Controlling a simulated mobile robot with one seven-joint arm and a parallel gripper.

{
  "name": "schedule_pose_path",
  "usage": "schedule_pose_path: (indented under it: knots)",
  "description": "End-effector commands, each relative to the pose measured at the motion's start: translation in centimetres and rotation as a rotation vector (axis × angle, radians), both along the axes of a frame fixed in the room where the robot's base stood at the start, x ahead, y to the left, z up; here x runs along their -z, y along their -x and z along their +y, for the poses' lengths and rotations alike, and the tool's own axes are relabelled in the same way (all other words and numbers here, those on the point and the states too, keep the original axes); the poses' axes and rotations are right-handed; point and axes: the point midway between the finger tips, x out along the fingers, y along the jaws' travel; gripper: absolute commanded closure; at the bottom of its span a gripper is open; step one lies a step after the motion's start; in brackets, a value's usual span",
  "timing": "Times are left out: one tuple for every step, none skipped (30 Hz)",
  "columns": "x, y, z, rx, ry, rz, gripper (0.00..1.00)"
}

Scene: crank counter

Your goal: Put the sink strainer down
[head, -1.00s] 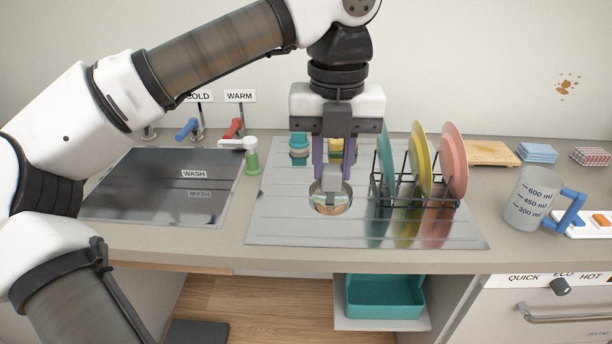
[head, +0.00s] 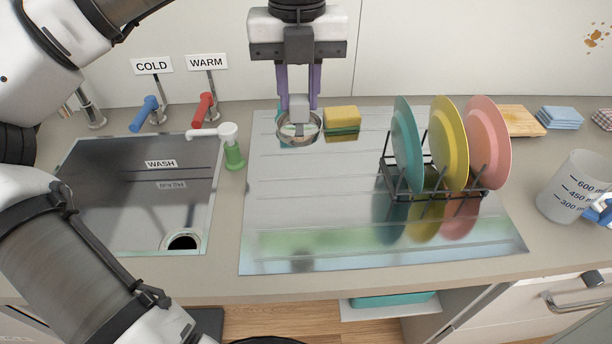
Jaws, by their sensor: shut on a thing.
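The sink strainer (head: 312,133) is a round metal cup with a grey grip block on top. My gripper (head: 299,102) points down with its purple fingers shut on that block. The strainer is over the back left part of the shiny drainboard (head: 300,215), just left of the yellow and green sponge (head: 342,118). I cannot tell whether its underside touches the board. The sink (head: 130,205) at the left has an open, dark drain hole (head: 182,242) near its front right corner.
A dish rack (head: 440,193) holds teal, yellow and pink plates on the right of the drainboard. Blue (head: 145,112) and red (head: 203,110) taps are behind the sink. The drainboard's front and middle are clear.

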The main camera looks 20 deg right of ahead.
Motion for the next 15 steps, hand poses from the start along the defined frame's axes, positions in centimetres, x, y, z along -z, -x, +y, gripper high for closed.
schedule_pose_path:
  knots:
    - [0.5, 0.0, 0.0, 0.001, -0.002, 0.002, 1.00]
    - [0.9, 0.0, 0.1, 0.001, -0.002, 0.003, 1.00]
    - [1.7, 0.0, 0.1, 0.002, -0.002, 0.004, 1.00]
    - [2.3, 0.1, 0.1, 0.003, -0.001, 0.004, 1.00]
    - [3.1, 0.1, 0.1, 0.004, 0.000, 0.005, 1.00]
    - [4.1, 0.1, 0.1, 0.002, -0.002, 0.006, 1.00]
    - [4.9, 0.1, 0.1, 0.003, 0.000, 0.005, 1.00]
    - [5.7, 0.1, 0.1, 0.005, -0.001, 0.006, 1.00]
    - [6.8, 0.1, 0.1, 0.003, 0.000, 0.005, 1.00]
    - [7.6, 0.1, 0.0, 0.003, 0.000, 0.006, 1.00]
    - [8.4, 0.1, 0.0, 0.003, 0.001, 0.005, 1.00]
    - [9.5, 0.1, 0.0, 0.002, 0.000, 0.006, 1.00]
    - [10.3, 0.1, 0.0, 0.003, 0.000, 0.006, 1.00]
    - [11.0, 0.1, 0.0, 0.003, 0.000, 0.005, 1.00]
    - [12.0, 0.1, 0.0, 0.002, 0.002, 0.006, 1.00]
